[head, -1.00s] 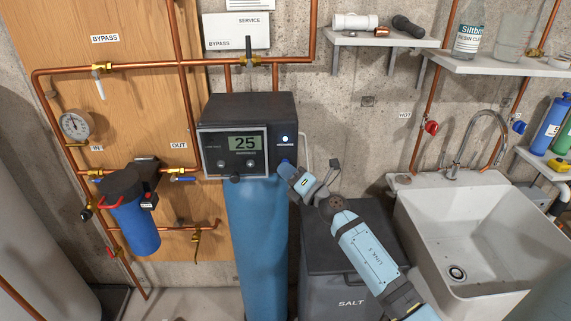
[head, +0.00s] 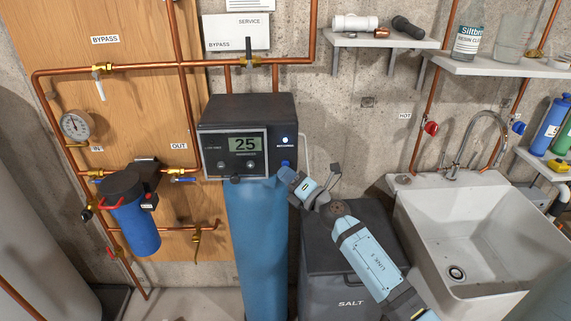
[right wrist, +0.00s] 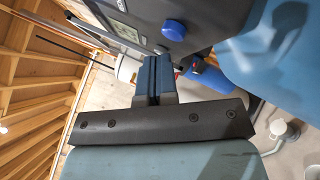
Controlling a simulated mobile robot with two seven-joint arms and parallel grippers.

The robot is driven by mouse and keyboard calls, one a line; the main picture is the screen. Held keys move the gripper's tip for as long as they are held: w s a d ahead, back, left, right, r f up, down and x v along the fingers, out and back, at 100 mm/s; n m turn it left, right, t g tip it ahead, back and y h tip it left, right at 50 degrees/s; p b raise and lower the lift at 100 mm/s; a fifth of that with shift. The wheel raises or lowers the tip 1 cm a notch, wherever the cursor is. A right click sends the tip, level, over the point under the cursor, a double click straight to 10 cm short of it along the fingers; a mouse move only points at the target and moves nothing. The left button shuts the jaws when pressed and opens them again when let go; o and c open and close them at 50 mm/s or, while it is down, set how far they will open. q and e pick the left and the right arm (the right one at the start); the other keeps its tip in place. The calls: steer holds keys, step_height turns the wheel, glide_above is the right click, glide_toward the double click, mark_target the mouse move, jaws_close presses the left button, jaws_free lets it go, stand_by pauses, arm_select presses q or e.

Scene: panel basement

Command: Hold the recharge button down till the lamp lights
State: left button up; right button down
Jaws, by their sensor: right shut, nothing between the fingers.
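The softener's control head (head: 246,112) is dark, with a display reading 25. On its right side, a small round lamp (head: 285,139) shows bright white-blue. The blue recharge button (head: 285,163) sits low on the panel's right; in the right wrist view the round blue button (right wrist: 174,30) stands out from the dark housing. My right gripper (head: 282,174) is shut and empty, just below the button. In the right wrist view its closed fingers (right wrist: 152,62) show clear space between their tips and the button. My left gripper is not in view.
A blue tank (head: 254,240) stands under the control head. A dark salt bin (head: 335,285) is below my right arm. A white sink (head: 490,235) is to the right. Copper pipes and a blue filter (head: 135,228) are at left.

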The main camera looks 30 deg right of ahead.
steer(key=shift+s+a, duration=0.1)
steer(key=shift+s, duration=0.05)
steer(key=s+a, duration=0.1)
steer(key=s, duration=0.1)
steer(key=s+a+p, duration=0.1)
steer(key=s, duration=0.1)
steer(key=shift+s+a, duration=0.1)
steer(key=shift+a, duration=0.2)
stand_by(0.7)
steer(key=s+a+f+m+g, duration=0.3)
steer(key=s+a+f+m, duration=0.2)
steer(key=s+f+m, duration=0.3)
steer(key=s+a+f+m+g+h, duration=0.1)
steer(key=s+a+f+m+g, duration=0.2)
steer(key=s+a+f+m, duration=0.2)
steer(key=s+a+f+m+g, duration=0.3)
steer(key=s+a+f+m, duration=0.3)
steer(key=s+f+m, duration=0.5)
steer(key=shift+s+f, duration=0.6)
steer(key=shift+f, duration=0.2)
steer(key=shift+d, duration=0.1)
